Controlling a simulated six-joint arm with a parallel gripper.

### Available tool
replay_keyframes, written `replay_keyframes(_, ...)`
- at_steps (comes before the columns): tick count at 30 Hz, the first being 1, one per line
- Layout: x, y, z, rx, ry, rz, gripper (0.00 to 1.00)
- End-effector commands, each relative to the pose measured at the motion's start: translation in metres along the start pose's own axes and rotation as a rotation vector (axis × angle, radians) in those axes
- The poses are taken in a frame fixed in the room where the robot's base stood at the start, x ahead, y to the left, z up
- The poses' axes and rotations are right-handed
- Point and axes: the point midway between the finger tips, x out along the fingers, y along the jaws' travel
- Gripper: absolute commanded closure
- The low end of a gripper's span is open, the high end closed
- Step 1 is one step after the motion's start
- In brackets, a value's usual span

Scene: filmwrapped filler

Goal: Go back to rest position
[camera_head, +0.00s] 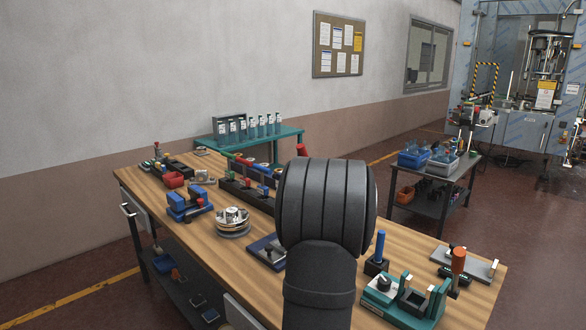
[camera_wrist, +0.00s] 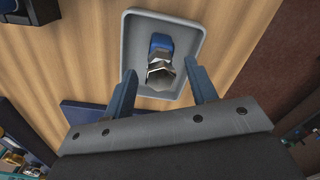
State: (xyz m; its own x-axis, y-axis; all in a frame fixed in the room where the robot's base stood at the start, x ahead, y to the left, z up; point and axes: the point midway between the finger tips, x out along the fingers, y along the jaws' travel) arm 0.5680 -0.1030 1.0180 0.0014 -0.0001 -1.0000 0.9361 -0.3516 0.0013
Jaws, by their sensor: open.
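In the wrist view my gripper (camera_wrist: 160,72) is open, its two blue-grey fingers spread apart. A shallow grey tray (camera_wrist: 190,28) lies on the wooden table beyond the fingertips. In the tray is a blue part with a shiny faceted metal end (camera_wrist: 161,72), which shows between the fingertips. I see no finger closed on it; the exact height of the fingers above it cannot be told. In the head view my dark arm covers the middle of the table and hides the gripper and the tray.
The wooden workbench (camera_head: 468,283) carries a blue vise (camera_head: 187,204), a round metal fixture (camera_head: 232,222), a blue-handled tool (camera_head: 380,246), a green fixture (camera_head: 388,303) and an orange-handled tool (camera_head: 457,268). A cart with bins (camera_head: 428,160) stands behind, and a teal table with bottles (camera_head: 290,135) near the wall.

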Motion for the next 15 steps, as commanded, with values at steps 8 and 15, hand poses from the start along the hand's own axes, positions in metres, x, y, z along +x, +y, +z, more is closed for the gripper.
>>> replay_keyframes(8,-0.0113,-0.0003,0.0000,0.000,0.000,-0.002,0.48)
replay_keyframes(15,-0.0109,-0.0003,0.0000,0.000,0.000,-0.002,0.48)
